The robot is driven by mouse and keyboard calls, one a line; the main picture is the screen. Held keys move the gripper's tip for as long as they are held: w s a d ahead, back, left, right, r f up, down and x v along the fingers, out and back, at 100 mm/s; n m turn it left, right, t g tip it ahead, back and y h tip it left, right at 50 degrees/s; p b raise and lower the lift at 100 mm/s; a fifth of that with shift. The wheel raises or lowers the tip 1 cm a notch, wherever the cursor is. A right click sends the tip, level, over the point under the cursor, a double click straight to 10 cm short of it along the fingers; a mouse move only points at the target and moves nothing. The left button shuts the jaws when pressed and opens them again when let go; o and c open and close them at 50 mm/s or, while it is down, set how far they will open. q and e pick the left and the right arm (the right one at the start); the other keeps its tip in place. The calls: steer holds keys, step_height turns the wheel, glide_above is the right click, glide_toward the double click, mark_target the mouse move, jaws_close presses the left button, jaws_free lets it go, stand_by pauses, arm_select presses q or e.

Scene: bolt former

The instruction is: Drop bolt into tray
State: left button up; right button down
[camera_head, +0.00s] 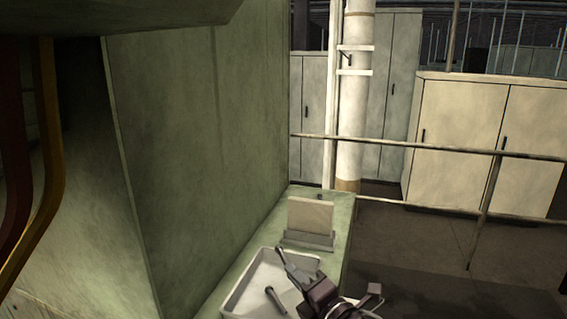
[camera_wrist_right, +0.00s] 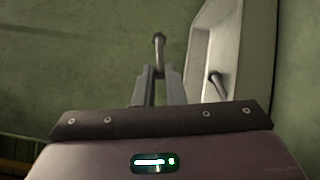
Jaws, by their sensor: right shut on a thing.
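My right gripper (camera_head: 291,271) reaches in from the lower right of the head view, over the right side of the white tray (camera_head: 240,284). It is shut on a grey bolt (camera_wrist_right: 159,45), which sticks out between the fingertips in the wrist view. The right gripper's fingers (camera_wrist_right: 158,76) are close together around the bolt. In the wrist view the tray (camera_wrist_right: 199,50) lies to the right of the held bolt. Another bolt (camera_head: 275,300) lies inside the tray and also shows in the wrist view (camera_wrist_right: 218,84). My left gripper is out of view.
The tray sits on a green ledge (camera_head: 335,225) against a tall green machine wall (camera_head: 200,150). A pale upright plate on a grey stand (camera_head: 310,217) is behind the tray. A railing (camera_head: 430,148) and cabinets (camera_head: 460,130) stand farther back.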

steer(key=c, duration=1.4)
jaws_free()
steer(key=shift+c, duration=0.2)
steer(key=shift+s+d+f, duration=0.1)
steer(key=shift+s, duration=0.1)
steer(key=b+v, duration=0.3)
steer(key=v, duration=0.3)
steer(key=shift+s+d+f+b, duration=0.1)
steer(key=shift+s+d+b, duration=0.05)
steer(key=shift+b, duration=0.15)
steer(key=shift+s+d, duration=0.2)
steer(key=shift+s, duration=0.2)
